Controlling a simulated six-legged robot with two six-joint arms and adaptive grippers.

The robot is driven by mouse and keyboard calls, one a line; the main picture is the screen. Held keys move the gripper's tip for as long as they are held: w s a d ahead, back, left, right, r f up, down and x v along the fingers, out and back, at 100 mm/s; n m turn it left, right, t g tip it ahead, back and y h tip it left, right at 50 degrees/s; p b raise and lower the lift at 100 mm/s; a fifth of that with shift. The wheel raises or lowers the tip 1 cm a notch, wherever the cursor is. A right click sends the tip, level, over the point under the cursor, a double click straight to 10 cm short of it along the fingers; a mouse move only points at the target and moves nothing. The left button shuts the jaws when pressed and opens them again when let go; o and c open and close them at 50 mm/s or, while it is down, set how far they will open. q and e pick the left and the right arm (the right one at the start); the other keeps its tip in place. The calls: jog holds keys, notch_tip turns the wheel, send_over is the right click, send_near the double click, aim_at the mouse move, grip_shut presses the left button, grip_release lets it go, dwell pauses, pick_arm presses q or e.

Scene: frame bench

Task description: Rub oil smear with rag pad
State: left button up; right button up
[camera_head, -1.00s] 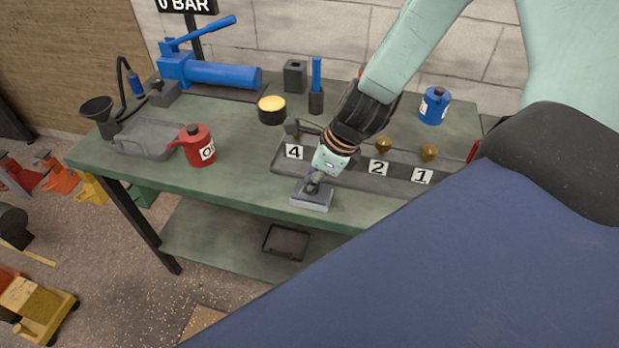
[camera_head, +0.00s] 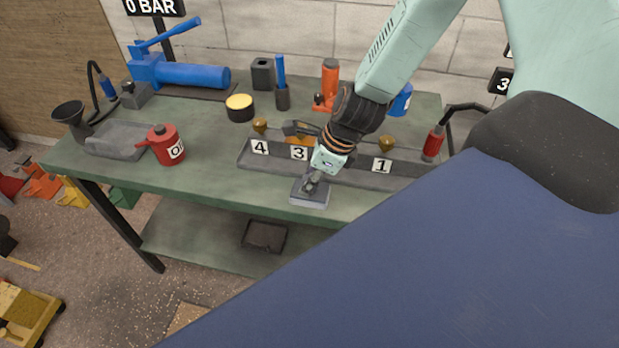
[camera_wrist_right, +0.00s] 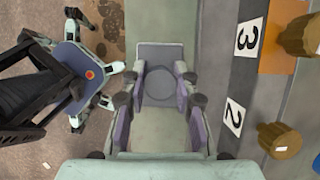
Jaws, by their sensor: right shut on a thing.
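My right gripper (camera_head: 318,181) is shut on a grey, flat rag pad (camera_head: 310,196), which is low over the front edge strip of the green bench (camera_head: 210,185). It looks level and at or very near the bench top; I cannot tell for sure that it touches. In the right wrist view the gripper (camera_wrist_right: 160,95) has its two fingers on either side of the pad (camera_wrist_right: 160,58). I make out no oil smear; the pad, gripper and arm cover part of the bench. My left gripper does not show.
Just behind the pad runs a dark tray (camera_head: 262,165) with number cards and brass pieces. A red oil can (camera_head: 167,147), a grey pan (camera_head: 115,140) and a yellow-topped tin (camera_head: 240,107) stand left. A blue press (camera_head: 190,75) is at the back. The front strip to the left is clear.

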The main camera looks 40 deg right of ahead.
notch_tip(320, 180, up, 2)
jog(key=shift+s+a+r+p, duration=0.1)
jog(key=shift+p, duration=0.55)
jog(key=shift+r, duration=0.15)
jog(key=shift+w+a+r+p, duration=0.2)
jog(key=shift+r+p, duration=0.2)
jog(key=shift+p, duration=0.35)
notch_tip(320, 180, up, 3)
jog(key=p, duration=0.3)
jog(key=shift+s+d, duration=0.1)
jog(key=shift+d, duration=0.05)
jog(key=shift+r+p, duration=0.9)
jog(key=shift+p, duration=0.1)
